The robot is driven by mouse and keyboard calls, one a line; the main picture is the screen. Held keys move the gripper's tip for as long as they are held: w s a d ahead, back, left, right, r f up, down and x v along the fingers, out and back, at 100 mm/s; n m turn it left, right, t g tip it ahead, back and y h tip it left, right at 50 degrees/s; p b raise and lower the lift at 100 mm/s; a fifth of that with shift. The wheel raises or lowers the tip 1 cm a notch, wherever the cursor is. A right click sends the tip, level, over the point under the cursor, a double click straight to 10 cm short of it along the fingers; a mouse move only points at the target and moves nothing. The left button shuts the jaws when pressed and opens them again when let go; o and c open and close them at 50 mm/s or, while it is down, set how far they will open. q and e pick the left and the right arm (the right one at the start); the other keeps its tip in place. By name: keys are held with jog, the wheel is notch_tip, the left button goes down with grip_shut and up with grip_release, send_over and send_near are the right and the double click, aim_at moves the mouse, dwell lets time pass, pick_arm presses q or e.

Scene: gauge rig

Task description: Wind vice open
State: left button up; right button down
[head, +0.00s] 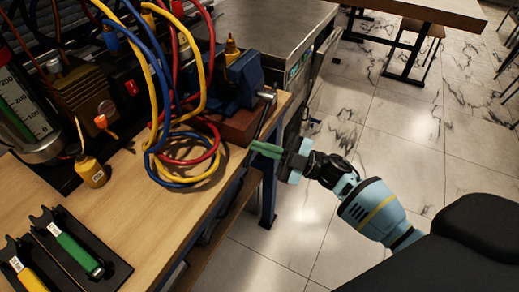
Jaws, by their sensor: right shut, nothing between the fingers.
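The blue vice (238,80) sits on a brown block (236,126) at the right edge of the wooden workbench. Its grey handle bar (265,111) slants down from a rounded end, past the bench edge. The jaws are partly hidden by hoses, and I cannot tell how far apart they are. My right gripper (256,149) comes in from the right with green fingers shut and nothing between them. Its fingertips are close to the lower end of the handle bar; I cannot tell whether they touch it. My left gripper is not in view.
Red, yellow and blue hoses (160,160) loop on the workbench (140,215) left of the vice. A metal cabinet (270,25) stands behind. Open tiled floor lies right.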

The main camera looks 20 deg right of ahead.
jog(key=w+d+f+n+g+h+b, duration=0.1)
jog(key=w+d+n+b, duration=0.1)
jog(key=d+n, duration=0.1)
jog(key=w+d+f+n+g+h+b, duration=0.1)
jog(key=w+d+n+g+h+b, duration=0.1)
jog(key=n, duration=0.4)
jog(key=w+d+f+n+g+h+b, duration=0.1)
jog(key=w+d+n+b, duration=0.3)
jog(key=d, duration=0.1)
jog(key=shift+f+g+h, duration=0.2)
jog(key=shift+g+h, duration=0.2)
jog(key=shift+w+d+r+n+h, duration=0.35)
jog(key=shift+d+n, duration=0.15)
jog(key=shift+n, duration=0.1)
jog(key=shift+w+d+r+n+h, duration=0.35)
jog(key=shift+d+n, duration=0.1)
jog(key=shift+n, duration=0.15)
jog(key=shift+w+d+r, duration=0.1)
jog(key=shift+w+d, duration=0.05)
jog(key=shift+d, duration=0.05)
